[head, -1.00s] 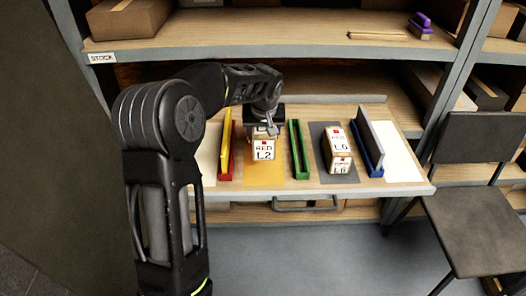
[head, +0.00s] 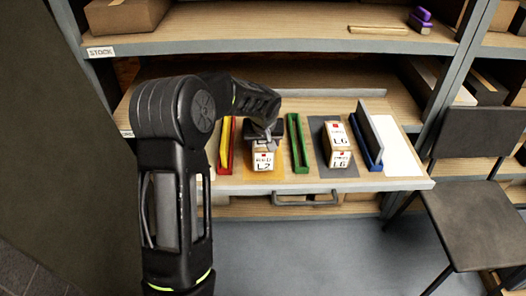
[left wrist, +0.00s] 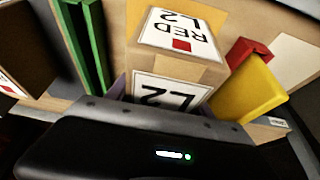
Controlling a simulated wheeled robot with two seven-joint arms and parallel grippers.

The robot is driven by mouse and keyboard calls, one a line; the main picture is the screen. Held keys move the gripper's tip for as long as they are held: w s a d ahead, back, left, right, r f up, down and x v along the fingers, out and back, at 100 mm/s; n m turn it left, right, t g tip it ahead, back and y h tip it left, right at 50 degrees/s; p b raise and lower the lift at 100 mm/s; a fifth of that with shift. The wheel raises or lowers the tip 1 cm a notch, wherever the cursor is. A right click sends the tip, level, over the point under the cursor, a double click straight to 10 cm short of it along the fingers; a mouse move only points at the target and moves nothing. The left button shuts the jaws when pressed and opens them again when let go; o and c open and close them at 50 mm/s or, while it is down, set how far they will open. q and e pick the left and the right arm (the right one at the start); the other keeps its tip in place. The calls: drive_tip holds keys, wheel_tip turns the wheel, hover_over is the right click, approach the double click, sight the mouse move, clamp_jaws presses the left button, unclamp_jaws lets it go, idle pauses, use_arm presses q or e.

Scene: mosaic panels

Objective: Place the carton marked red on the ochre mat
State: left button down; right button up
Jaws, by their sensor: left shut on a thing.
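The carton marked RED L2 (head: 264,161) is a tan box with white labels and a red square. It is upright over the front part of the ochre mat (head: 280,160). My left gripper (head: 264,136) is shut on the carton from behind and above. In the left wrist view the carton (left wrist: 182,60) stands in front of the gripper body, with ochre (left wrist: 214,15) showing beyond it. I cannot tell whether its base touches the mat. The gripper hides part of the carton. My right gripper is not in view.
A red and yellow divider (head: 226,146) stands left of the mat, a green one (head: 298,143) right. Another carton marked L6 (head: 338,142) stands on a grey mat (head: 320,150). Beyond are a blue divider with a grey panel (head: 369,135) and a bare white mat (head: 400,155). A chair (head: 475,205) stands right.

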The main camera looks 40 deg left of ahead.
sight(263, 143)
use_arm(q)
drive_tip(key=shift+f, duration=1.5)
drive_tip(key=shift+f, duration=0.2)
drive_tip(key=shift+c, duration=2)
unclamp_jaws()
drive_tip(key=shift+r, duration=0.15)
drive_tip(key=v, duration=1.2)
